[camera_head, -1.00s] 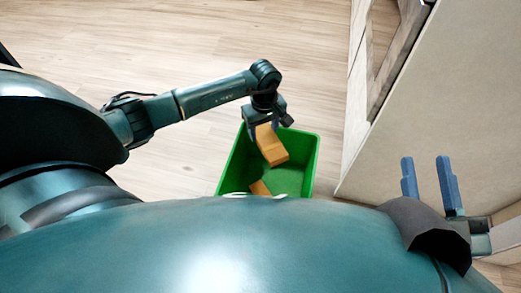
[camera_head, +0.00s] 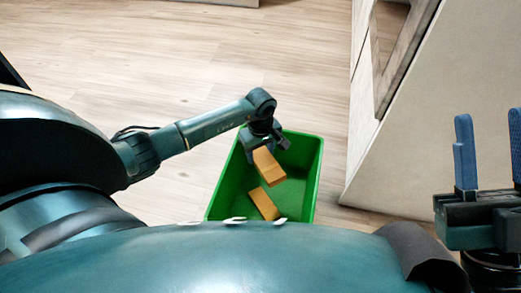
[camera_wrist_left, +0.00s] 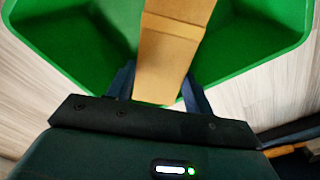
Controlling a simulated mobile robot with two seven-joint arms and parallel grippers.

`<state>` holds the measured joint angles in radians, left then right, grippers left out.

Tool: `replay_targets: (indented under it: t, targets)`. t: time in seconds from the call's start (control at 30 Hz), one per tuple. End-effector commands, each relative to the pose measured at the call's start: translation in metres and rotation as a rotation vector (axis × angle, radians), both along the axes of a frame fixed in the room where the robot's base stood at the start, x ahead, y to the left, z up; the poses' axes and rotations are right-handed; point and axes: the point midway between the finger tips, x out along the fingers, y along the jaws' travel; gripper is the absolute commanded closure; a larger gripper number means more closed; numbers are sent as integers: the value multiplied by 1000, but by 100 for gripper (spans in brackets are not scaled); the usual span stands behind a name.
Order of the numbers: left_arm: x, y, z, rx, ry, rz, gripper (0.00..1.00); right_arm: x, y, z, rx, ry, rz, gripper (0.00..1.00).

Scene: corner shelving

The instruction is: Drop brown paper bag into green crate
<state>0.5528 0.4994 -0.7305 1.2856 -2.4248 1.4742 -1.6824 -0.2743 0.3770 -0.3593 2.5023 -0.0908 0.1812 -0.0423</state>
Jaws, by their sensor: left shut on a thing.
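The brown paper bag (camera_head: 268,166) hangs from my left gripper (camera_head: 262,149) over the green crate (camera_head: 312,182) in the head view. In the left wrist view the bag (camera_wrist_left: 168,60) sits between the two fingers of my left gripper (camera_wrist_left: 160,88), which are shut on it, with the crate (camera_wrist_left: 262,30) around and below it. A second brown piece (camera_head: 264,204) like a bag lies in the crate near its front end. My right gripper (camera_head: 490,160) stands at the right edge, fingers up and apart, open and empty.
A pale cabinet or shelf panel (camera_head: 430,110) with a wooden frame rises to the right of the crate. Wooden floor (camera_head: 180,65) lies clear behind and left of the crate. My own body covers the front of the view.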

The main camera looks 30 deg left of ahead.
Motion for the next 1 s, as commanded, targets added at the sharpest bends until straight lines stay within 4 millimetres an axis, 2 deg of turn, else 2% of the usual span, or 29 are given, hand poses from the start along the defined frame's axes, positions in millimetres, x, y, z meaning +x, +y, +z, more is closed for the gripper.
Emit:
replay_targets:
  t: [0.2, 0.23, 0.5, 0.8, 0.9, 1.0]
  targets:
    - [0, 0, 0, 0, 0, 0, 70, 0, 0, 1, -1, -3, -1, 64]
    - [0, 0, 0, 0, 0, 0, 46, 0, 0, 1, -1, -3, -1, 64]
    - [0, 0, 0, 0, 0, 0, 24, 0, 0, 1, 0, -2, 0, 64]
    - [0, 0, 4, 1, -1, -1, 23, 0, 0, 3, 0, -1, 0, 64]
    - [1, 1, 16, 3, -2, -2, 23, 1, 0, 6, 3, 20, 2, 64]
    - [1, 1, 37, 3, -3, -1, 23, 4, 2, -14, 18, 158, -2, 64]
